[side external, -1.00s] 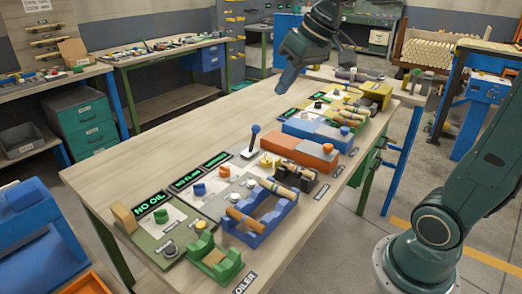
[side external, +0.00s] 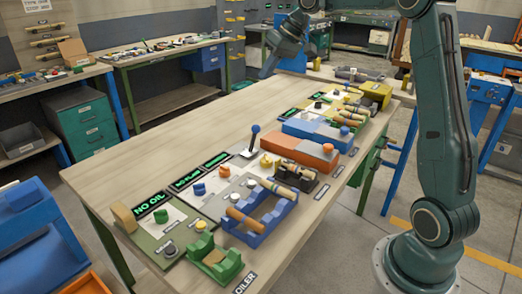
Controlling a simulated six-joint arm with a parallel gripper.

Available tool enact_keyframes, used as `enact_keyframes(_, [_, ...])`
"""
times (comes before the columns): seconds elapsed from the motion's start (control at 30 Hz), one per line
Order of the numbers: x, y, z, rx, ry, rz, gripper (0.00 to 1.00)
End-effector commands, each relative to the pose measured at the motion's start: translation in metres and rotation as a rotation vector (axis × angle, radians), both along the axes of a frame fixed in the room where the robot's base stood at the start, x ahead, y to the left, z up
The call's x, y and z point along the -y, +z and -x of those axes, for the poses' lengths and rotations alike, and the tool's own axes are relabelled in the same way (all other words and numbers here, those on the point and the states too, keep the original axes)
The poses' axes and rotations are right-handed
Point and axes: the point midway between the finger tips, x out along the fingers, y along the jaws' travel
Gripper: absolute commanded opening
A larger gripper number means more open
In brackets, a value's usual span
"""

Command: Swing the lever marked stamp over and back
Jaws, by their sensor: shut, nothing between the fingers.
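A lever (side external: 252,142) with a blue ball knob stands up from a pale plate in the middle of the bench, leaning slightly to the right. Its label is too small to read, so I cannot tell whether it is marked stamp. My gripper (side external: 267,70) is raised above the far end of the bench, well behind the lever and apart from it. Its fingers look shut and hold nothing.
On the bench (side external: 110,182), a green panel (side external: 160,228) reads NO OIL. A blue rack (side external: 262,222) holds turned wood pieces. Orange (side external: 302,153) and blue (side external: 318,132) blocks stand right of the lever. The bench's left side is clear.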

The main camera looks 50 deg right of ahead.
Motion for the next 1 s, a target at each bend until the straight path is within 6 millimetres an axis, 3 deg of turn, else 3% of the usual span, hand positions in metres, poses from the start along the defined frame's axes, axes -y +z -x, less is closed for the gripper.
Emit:
enact_keyframes(0.3, [0.062,-0.036,-0.02,-0.003,-0.001,-0.048,0.0])
enact_keyframes(0.63, [0.125,-0.081,-0.022,-0.004,0.0,-0.095,0.0])
enact_keyframes(0.8, [0.148,-0.101,-0.018,-0.003,0.003,-0.113,0.0])
enact_keyframes(1.0, [0.162,-0.114,-0.014,-0.003,0.007,-0.124,0.0])
